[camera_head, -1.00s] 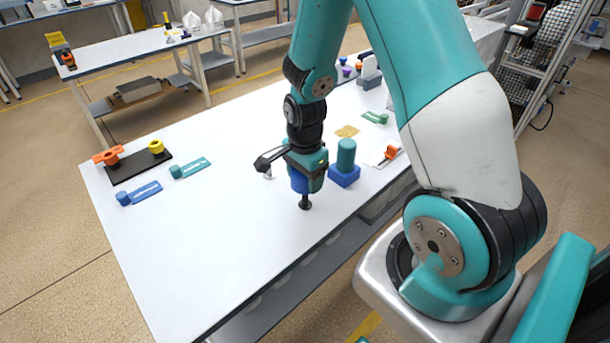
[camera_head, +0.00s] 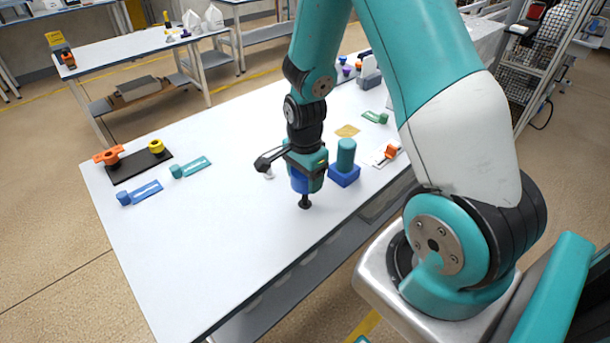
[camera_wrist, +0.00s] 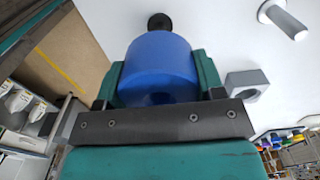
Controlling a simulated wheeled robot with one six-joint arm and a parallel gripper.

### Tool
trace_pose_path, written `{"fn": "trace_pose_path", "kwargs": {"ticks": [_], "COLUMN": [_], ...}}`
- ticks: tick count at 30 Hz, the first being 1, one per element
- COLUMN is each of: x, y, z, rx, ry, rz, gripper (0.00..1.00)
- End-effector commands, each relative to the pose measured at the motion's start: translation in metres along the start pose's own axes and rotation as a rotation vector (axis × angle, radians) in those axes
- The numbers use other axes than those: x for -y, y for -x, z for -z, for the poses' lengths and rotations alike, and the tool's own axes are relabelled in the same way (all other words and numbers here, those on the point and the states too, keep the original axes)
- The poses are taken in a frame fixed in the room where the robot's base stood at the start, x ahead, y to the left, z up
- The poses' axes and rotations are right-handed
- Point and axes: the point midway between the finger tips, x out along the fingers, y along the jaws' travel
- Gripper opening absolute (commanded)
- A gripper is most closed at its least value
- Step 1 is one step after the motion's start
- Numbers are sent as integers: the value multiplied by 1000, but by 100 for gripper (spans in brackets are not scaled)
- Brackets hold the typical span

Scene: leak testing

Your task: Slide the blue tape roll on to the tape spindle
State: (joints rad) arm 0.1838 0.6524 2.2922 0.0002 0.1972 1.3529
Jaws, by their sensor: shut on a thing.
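My gripper (camera_head: 306,176) points down above the near edge of the white table. It is shut on the blue tape roll (camera_head: 299,184), which also shows between its teal fingers in the wrist view (camera_wrist: 158,68). Directly below the roll is a black post with a round foot (camera_head: 304,203), which looks like the tape spindle. Its dark round end (camera_wrist: 160,20) shows just past the roll in the wrist view. I cannot tell whether the roll is around the post or only above it; the roll hides the upper part.
A blue block with a teal cylinder (camera_head: 345,165) stands close to the right of my gripper. An orange-and-white piece (camera_head: 389,154) lies farther right. A black board (camera_head: 139,166) with orange and yellow parts is at the left. The table's left front (camera_head: 200,240) is clear.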

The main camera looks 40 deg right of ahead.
Motion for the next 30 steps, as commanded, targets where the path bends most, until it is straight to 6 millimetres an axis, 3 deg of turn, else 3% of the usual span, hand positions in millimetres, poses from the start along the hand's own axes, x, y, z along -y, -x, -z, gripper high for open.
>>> {"fn": "trace_pose_path", "kwargs": {"ticks": [30], "x": [0], "y": [-35], "z": [0], "rx": [0], "ry": [0], "rz": [0], "gripper": [5]}}
